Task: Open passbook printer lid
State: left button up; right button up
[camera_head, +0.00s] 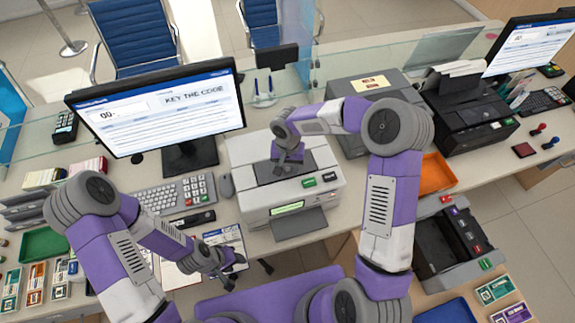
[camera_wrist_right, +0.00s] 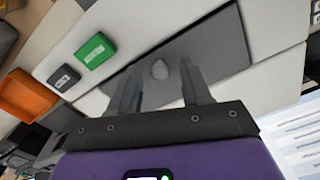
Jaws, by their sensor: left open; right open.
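The passbook printer (camera_head: 245,180) is a light grey box in the middle of the counter, with a green display and a dark front tray. A dark grey lid panel (camera_head: 262,174) lies flat on its top and looks closed. My left gripper (camera_head: 236,268) is open and empty, low in front of the printer's left side.
A monitor (camera_head: 155,108) and keyboard (camera_head: 175,194) stand left of the printer. A grey machine (camera_head: 352,88) and an orange tray (camera_head: 438,173) are to the right. Green (camera_wrist_right: 95,51) and dark (camera_wrist_right: 63,77) buttons sit beside the lid. A clipboard lies near my left gripper.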

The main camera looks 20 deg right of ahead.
grip_shut()
pick_arm(q)
jog(key=shift+r, duration=0.15)
pick_arm(e)
jog(key=shift+r, duration=0.1)
